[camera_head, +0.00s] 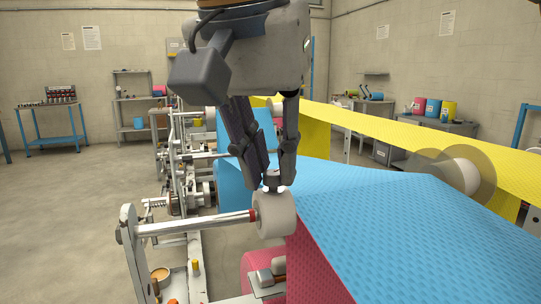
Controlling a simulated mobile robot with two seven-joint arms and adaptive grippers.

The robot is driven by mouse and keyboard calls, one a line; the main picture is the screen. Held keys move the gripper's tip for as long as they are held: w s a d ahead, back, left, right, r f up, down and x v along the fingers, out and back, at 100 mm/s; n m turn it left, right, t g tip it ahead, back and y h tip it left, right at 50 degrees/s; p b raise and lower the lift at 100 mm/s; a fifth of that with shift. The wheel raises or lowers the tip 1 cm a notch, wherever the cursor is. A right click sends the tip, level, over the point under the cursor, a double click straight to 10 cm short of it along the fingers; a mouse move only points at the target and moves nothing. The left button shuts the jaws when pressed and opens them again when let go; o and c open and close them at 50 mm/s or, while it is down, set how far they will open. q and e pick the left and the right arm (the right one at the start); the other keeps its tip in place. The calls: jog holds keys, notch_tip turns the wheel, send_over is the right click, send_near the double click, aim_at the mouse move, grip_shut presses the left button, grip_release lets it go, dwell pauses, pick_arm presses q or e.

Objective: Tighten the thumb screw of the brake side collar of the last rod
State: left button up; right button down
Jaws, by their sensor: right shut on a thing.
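The last rod (195,224) is a shiny metal bar in the foreground, running right from a pale upright bracket. A thick pale collar (275,215) sits at its right end, with a red band at its left side. A small dark thumb screw (272,180) stands on top of the collar. My right gripper (273,184) points down from above, its fingertips shut on the thumb screw. The fingers partly hide the screw. My left gripper is not in view.
Blue cloth (400,225) spreads right of the collar, with pink cloth (318,270) below it. Yellow cloth (400,128) runs behind, near a translucent disc (480,180) on a roll. Machine parts crowd the left side of the line. Open floor (70,220) lies further left.

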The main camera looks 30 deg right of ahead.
jog(key=c, duration=1.5)
grip_release()
